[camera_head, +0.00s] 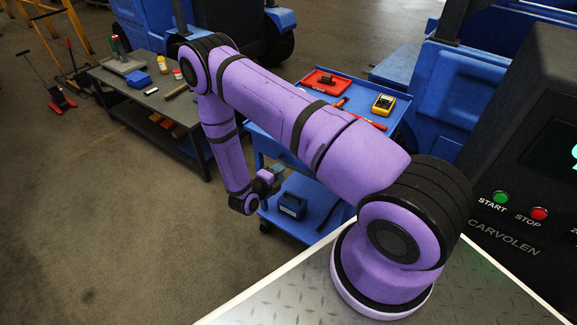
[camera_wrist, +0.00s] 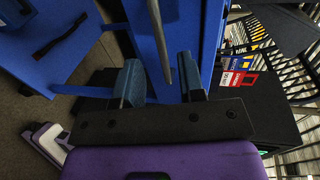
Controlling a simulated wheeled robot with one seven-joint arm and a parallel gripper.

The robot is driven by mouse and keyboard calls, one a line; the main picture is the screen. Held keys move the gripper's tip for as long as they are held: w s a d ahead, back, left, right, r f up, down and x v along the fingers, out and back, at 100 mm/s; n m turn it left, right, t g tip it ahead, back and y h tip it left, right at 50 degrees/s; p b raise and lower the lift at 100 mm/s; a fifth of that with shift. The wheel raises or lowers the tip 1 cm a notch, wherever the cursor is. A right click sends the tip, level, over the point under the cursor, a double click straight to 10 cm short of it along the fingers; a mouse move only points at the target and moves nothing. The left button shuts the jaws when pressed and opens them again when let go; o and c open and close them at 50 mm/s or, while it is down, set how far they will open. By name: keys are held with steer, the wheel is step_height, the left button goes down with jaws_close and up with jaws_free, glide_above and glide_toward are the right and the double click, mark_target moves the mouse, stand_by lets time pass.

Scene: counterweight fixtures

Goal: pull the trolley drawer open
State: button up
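The blue trolley (camera_head: 268,150) stands beyond my purple arm, which hides much of its front. In the wrist view a blue panel of the trolley (camera_wrist: 204,28) is close ahead, with a thin grey bar that looks like the drawer handle (camera_wrist: 159,40). My gripper (camera_wrist: 160,82) is open, its two blue-grey fingers apart on either side of the bar's near end. Gaps show between bar and fingers, and I cannot tell how deep the bar sits. In the head view my gripper (camera_head: 274,178) is small, at the trolley's front left. How far the drawer stands out is hidden.
The trolley top holds a red tray (camera_head: 318,80), a yellow meter (camera_head: 383,104) and red-handled tools. A grey workbench (camera_head: 160,100) stands left. Floor before the trolley is clear.

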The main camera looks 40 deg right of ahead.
mark_target(288, 165)
steer(key=x, duration=0.6)
steer(key=shift+w+d, duration=0.1)
steer(key=shift+d, duration=0.15)
jaws_close()
